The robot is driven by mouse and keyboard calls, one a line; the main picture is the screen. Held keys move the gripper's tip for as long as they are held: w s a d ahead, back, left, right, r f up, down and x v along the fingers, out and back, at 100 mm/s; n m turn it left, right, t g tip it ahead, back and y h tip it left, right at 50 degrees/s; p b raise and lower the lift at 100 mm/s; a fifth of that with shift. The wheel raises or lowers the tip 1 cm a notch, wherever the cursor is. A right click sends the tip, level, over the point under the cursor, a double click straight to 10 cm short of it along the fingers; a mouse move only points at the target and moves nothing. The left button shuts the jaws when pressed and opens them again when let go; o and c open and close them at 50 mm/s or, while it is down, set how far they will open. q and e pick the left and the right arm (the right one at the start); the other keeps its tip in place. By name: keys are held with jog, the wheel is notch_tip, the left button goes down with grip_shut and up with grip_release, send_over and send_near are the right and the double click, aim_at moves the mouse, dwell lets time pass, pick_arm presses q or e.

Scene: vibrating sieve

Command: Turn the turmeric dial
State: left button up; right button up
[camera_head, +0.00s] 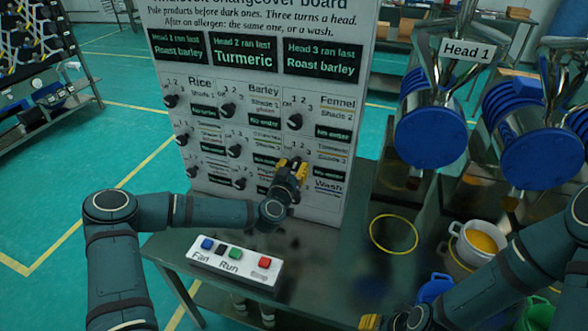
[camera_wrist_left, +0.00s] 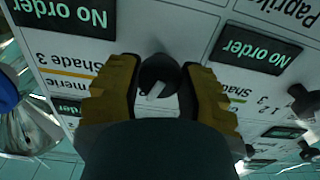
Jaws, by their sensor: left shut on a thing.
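The changeover board (camera_head: 262,20) stands upright with rows of black dials and printed labels. My left gripper (camera_head: 292,168) is at the board's right column, in the row whose label is yellow-underlined. In the left wrist view my left gripper (camera_wrist_left: 160,95) has its yellow fingers on both sides of a black dial (camera_wrist_left: 158,70), shut on it. The label beside this dial, upside down, ends in "meric" and reads "Shade 3", so it is the turmeric dial. The dial has a pale pointer mark. My right gripper (camera_head: 395,321) shows only partly at the bottom edge; its fingers are unclear.
A switch box (camera_head: 234,263) with Fan and Run buttons lies on the table in front of the board. Right of it are a yellow ring (camera_head: 394,234), a white pot (camera_head: 478,241) with yellow contents and blue-capped sieve heads (camera_head: 431,130). Neighbouring dials sit close by.

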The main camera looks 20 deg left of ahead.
pick_arm(q)
jog(key=n+b, duration=0.8)
jog(key=n, duration=0.1)
jog(key=shift+n, duration=0.3)
jog(key=n+b, duration=0.2)
jog(key=shift+n, duration=0.3)
jog(key=shift+d+r+n+b, duration=0.1)
jog(key=shift+n+b, duration=0.85)
jog(key=shift+n, duration=0.55)
pick_arm(e)
notch_tip(320, 180, down, 13)
jog(key=s, duration=0.1)
jog(key=shift+s+a+r+g, duration=0.2)
jog(key=shift+s+a+g, duration=0.1)
jog(key=shift+s, duration=0.1)
jog(key=shift+f, duration=0.1)
pick_arm(q)
jog(key=o, duration=1.2)
jog(key=shift+o, duration=0.2)
jog(key=s, duration=1.2)
jog(key=shift+a, duration=0.2)
